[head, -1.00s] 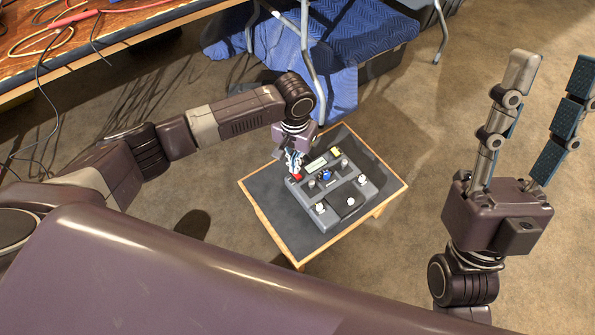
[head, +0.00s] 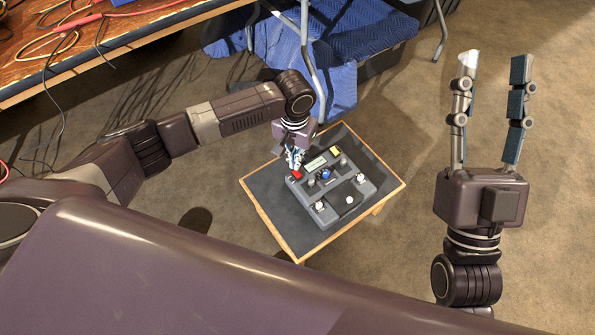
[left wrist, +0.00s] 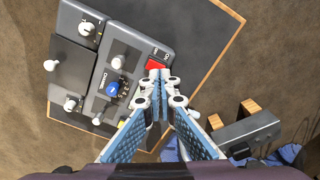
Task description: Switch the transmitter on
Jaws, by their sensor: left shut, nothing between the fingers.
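The transmitter (head: 337,207) is a dark grey box with several white and grey knobs, a blue knob (left wrist: 112,89) and a small display (head: 316,163). It lies on a small dark-topped table with a wooden rim (head: 262,215). Its red switch (left wrist: 155,65) sits at one corner beside ON and OFF lettering, and also shows in the head view (head: 296,175). My left gripper (left wrist: 160,75) is shut and empty, its fingertips right at the red switch. I cannot tell whether they touch or press it. My right gripper (head: 494,62) is open and empty, well right of the table.
A workbench with cables (head: 80,45) stands at the upper left. A blue quilted cloth (head: 345,40) and metal legs (head: 307,60) are behind the small table. The floor on the right is open.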

